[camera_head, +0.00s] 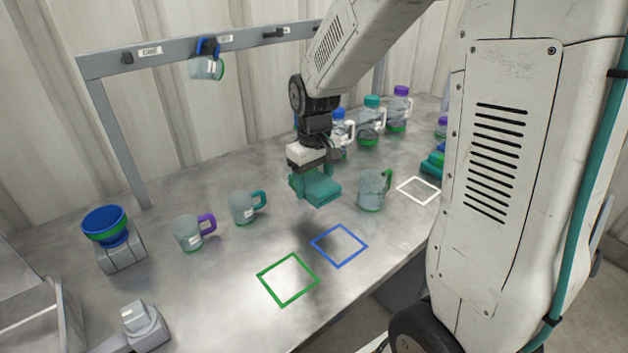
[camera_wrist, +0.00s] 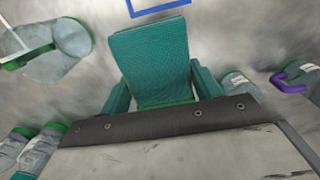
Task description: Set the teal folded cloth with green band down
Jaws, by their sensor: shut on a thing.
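The teal folded cloth (camera_head: 321,190) is held in my gripper (camera_head: 312,182) above the metal table, in the middle of the head view. In the wrist view the cloth (camera_wrist: 150,58) lies between the two teal fingers of my gripper (camera_wrist: 160,92), which are shut on it. A strip of its green band shows at the near edge in the wrist view. A dark shadow lies on the table below the cloth, near the blue square outline (camera_head: 339,245). The cloth's underside is hidden.
A green square outline (camera_head: 288,279) and a white one (camera_head: 418,190) mark the table (camera_head: 215,290). A mug with a green handle (camera_head: 372,190) stands right of my gripper; mugs with teal (camera_head: 243,208) and purple (camera_head: 189,234) handles stand left. Several bottles stand behind. A rail (camera_head: 185,47) holds a hanging mug.

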